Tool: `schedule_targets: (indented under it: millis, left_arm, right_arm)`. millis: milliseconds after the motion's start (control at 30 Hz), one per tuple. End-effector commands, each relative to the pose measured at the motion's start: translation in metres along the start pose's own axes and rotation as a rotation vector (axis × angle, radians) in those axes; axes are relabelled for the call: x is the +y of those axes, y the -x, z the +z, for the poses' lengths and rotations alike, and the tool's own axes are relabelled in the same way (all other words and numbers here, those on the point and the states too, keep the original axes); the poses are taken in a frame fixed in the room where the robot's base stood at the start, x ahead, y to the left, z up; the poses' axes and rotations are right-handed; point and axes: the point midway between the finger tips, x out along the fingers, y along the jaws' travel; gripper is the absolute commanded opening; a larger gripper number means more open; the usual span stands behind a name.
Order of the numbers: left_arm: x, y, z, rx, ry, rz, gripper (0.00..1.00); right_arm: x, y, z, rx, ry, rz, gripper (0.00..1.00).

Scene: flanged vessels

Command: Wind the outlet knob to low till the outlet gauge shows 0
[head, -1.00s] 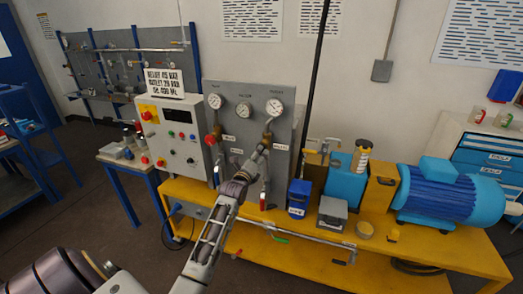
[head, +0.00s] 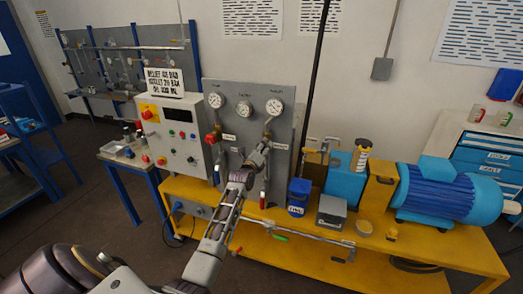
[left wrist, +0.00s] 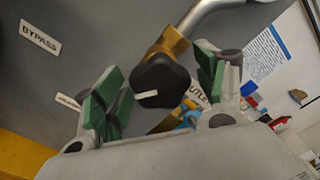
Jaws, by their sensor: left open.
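The outlet knob is a black lobed knob with a pale mark (left wrist: 160,80), on a brass fitting, in the left wrist view. An OUTLET label (left wrist: 197,95) is partly hidden behind it. My left gripper (left wrist: 165,76) is open, its green-padded fingers on either side of the knob; I cannot tell whether they touch it. In the head view my left gripper (head: 261,153) is at the panel's right valve and covers the knob. The outlet gauge (head: 274,107) is the right dial on the grey panel; its needle is too small to read. My right gripper is not in view.
A red knob (head: 211,138) is on the left valve. A control box (head: 172,133) stands left. The yellow bench (head: 450,246) carries a blue motor (head: 450,190) at right.

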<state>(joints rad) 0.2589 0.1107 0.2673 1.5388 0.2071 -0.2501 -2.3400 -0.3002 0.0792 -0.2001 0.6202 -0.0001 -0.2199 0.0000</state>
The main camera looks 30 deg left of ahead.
Motion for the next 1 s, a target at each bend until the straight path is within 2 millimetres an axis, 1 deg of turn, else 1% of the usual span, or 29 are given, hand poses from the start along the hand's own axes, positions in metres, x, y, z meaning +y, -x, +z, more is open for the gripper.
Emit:
schedule_targets:
  millis: [233, 267, 600, 1000]
  left_arm:
    - [0.0003, -0.0002, 0.0000, 0.000, -0.001, 0.000, 0.71]
    - [0.0003, -0.0001, 0.0000, 0.000, -0.001, 0.000, 0.69]
    - [0.0005, 0.0000, -0.0001, 0.000, -0.001, 0.000, 0.25]
    - [0.0007, 0.0001, -0.0002, 0.000, 0.027, 0.001, 0.24]
  right_arm:
    - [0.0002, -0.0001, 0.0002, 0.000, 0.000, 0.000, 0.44]
    - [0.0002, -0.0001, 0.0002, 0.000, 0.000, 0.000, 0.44]
    - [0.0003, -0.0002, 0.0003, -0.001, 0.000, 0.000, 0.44]
    - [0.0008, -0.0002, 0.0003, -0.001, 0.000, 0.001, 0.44]
